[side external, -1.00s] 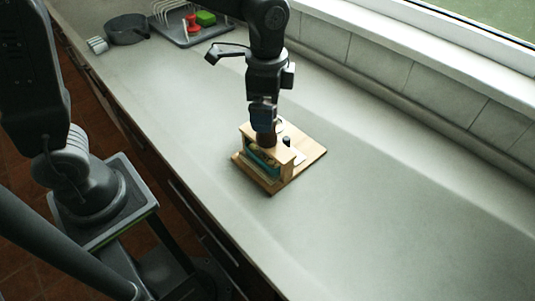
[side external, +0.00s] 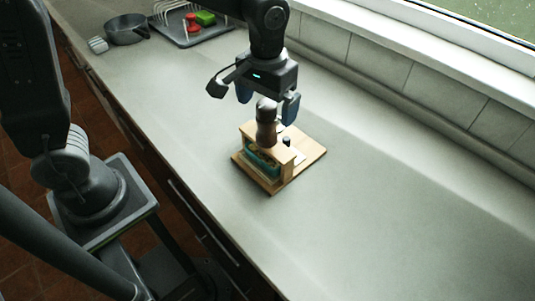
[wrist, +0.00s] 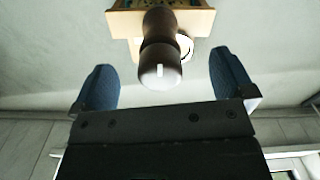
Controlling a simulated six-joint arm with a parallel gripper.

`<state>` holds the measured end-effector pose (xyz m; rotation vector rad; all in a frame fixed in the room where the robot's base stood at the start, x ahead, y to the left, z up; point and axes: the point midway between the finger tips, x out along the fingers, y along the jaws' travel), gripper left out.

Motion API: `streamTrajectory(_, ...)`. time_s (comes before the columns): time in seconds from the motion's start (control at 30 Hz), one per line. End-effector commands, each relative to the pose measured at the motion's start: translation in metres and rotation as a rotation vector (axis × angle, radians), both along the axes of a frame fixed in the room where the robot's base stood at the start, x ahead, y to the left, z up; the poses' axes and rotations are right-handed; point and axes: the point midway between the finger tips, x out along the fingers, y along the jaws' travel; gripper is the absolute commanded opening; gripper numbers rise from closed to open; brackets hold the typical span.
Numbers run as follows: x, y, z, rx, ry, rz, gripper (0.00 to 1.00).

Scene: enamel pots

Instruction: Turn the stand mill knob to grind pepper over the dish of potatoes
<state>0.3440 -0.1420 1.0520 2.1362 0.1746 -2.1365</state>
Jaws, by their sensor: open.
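The dark brown pepper mill (side external: 266,124) stands upright in a light wooden stand (side external: 312,155) on the counter. Its rounded knob (wrist: 160,68), with a white mark on top, faces the wrist camera. A teal dish (side external: 262,163) with yellowish contents, likely the potatoes, sits under the stand's top, partly hidden by the wood. My gripper (side external: 268,97) is open above the mill, with its blue fingers spread wide to either side of the knob. In the wrist view the fingers (wrist: 164,83) stand apart from the knob, touching nothing.
A small dark knob (side external: 286,141) stands on the stand's right part. A dark pot (side external: 127,29) and a grey rack tray (side external: 184,41) with red and green items are at the back left. The counter (side external: 390,220) to the right is clear.

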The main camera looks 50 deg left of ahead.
Motion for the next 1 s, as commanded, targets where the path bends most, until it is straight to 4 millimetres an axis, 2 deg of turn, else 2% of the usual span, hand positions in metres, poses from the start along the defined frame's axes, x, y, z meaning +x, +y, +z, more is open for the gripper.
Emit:
streamTrajectory(0.3,0.0,0.0,0.0,0.0,0.0,0.448,1.0)
streamTrajectory(0.5,0.0,0.0,0.0,0.0,0.0,0.685,1.0)
streamTrajectory(0.8,0.0,0.0,0.0,0.0,0.0,0.74,1.0)
streamTrajectory(1.0,0.0,0.0,0.0,0.0,0.0,0.738,0.82)
